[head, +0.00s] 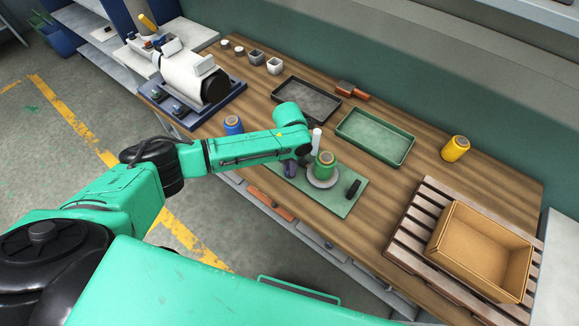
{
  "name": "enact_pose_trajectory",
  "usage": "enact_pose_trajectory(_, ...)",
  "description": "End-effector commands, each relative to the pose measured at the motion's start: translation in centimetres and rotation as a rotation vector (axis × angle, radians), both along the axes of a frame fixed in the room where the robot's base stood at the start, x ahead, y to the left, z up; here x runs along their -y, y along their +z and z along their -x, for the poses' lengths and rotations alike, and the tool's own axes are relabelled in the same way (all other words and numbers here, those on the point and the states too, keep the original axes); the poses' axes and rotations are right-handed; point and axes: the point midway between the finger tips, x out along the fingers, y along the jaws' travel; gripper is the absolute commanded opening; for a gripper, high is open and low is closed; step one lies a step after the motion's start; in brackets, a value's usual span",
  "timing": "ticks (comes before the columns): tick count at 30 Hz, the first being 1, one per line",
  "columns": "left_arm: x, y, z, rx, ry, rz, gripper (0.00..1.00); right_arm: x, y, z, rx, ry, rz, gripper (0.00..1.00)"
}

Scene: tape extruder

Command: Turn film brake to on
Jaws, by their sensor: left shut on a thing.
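My left arm reaches in from the left over the green plate (340,206) near the table's front edge. My left gripper (291,168) points down at the plate's left end. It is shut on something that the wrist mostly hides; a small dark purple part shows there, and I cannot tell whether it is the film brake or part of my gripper. A black upright piece (353,188) is at the plate's right end. My right gripper is not in view.
A white post (316,138) stands behind the spool. A green tray (375,136) and a dark tray (305,100) lie further back. A blue spool (233,125) is left, a yellow one (455,148) right. A cardboard box (482,250) sits on a pallet (420,238).

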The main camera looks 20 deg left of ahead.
Motion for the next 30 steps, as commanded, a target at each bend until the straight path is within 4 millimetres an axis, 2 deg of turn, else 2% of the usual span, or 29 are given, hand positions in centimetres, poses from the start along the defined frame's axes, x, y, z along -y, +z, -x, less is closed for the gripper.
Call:
enact_pose_trajectory(1,0.0,0.1,-0.1,0.002,0.001,0.0,0.27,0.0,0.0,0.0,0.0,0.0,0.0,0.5)
enact_pose_trajectory(2,0.0,0.1,-0.1,0.002,0.001,0.0,0.39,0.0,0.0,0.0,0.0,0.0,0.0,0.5)
enact_pose_trajectory(3,0.0,0.1,-0.1,0.002,0.001,0.0,0.46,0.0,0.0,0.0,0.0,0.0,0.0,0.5)
enact_pose_trajectory(12,0.0,0.1,0.0,0.001,0.001,0.0,0.46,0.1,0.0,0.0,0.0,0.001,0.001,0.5)
enact_pose_trajectory(16,0.0,1.2,-0.1,0.003,0.002,0.001,0.46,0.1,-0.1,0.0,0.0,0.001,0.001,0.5)
enact_pose_trajectory(20,0.0,4.2,-0.2,0.006,0.001,0.002,0.46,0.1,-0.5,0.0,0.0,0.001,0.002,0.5)
enact_pose_trajectory(27,0.0,11.2,-0.1,0.007,0.0,0.002,0.46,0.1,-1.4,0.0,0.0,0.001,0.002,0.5)
enact_pose_trajectory(30,0.0,13.2,-0.1,0.005,0.001,0.001,0.46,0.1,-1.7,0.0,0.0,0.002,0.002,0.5)
